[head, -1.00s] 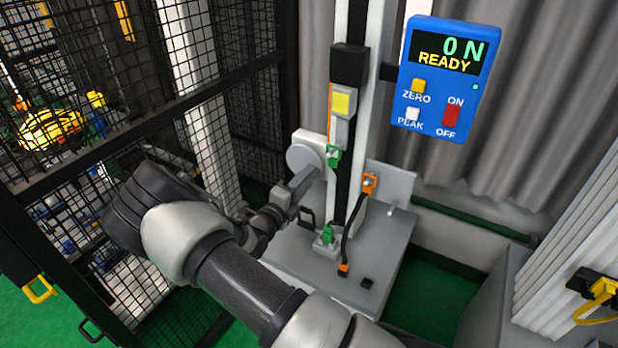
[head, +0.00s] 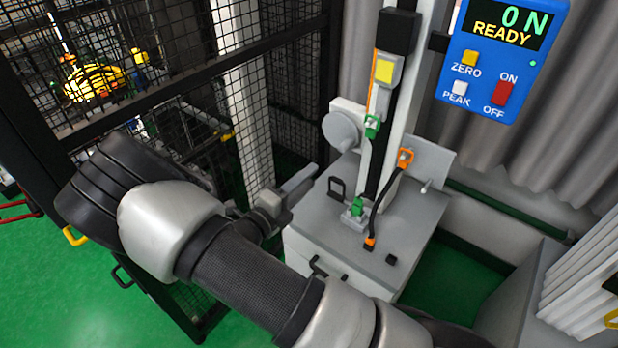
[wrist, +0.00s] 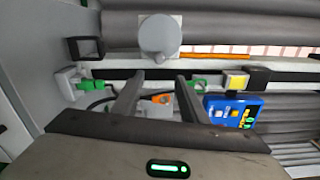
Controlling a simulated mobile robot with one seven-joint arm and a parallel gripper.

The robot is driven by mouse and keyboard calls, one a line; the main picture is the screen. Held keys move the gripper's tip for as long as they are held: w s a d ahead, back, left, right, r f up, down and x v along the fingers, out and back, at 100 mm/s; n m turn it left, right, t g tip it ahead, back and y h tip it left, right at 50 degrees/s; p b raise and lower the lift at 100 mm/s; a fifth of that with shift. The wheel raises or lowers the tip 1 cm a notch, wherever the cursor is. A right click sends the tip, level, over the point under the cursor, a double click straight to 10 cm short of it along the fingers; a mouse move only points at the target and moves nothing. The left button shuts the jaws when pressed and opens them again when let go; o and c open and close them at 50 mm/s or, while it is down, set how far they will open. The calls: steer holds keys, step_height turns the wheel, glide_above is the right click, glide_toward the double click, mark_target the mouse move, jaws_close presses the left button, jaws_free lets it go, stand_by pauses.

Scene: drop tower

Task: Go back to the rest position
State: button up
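My gripper (head: 303,180) is left of the drop tower (head: 388,125) in the head view, with the arm stretched across the lower part of the picture. In the wrist view my gripper (wrist: 158,77) has its two fingers apart with nothing held between them.
A black mesh fence (head: 200,50) stands close on the left, near my arm. The tower's grey base (head: 405,245) is right of my gripper. Grey curtains (head: 560,140) hang behind. Open green floor (head: 80,290) shows at the lower left.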

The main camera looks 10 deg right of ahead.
stand_by(0.3)
steer(key=s+d+r+m+g+y, duration=0.2)
steer(key=s+d+r+m+g, duration=0.35)
steer(key=m, duration=0.55)
steer(key=s+d+r+m+g+y, duration=0.1)
steer(key=s+d+r+m+g, duration=0.45)
steer(key=m, duration=0.55)
steer(key=s+a+r+m+t+y, duration=0.3)
steer(key=s+r+m+y, duration=0.6)
steer(key=m, duration=1.2)
steer(key=s+a+r, duration=0.1)
steer(key=s+r, duration=0.2)
steer(key=s, duration=0.1)
steer(key=shift+s+r+t+y, duration=0.2)
steer(key=shift+s+t+y, duration=0.1)
steer(key=shift+t+y, duration=0.1)
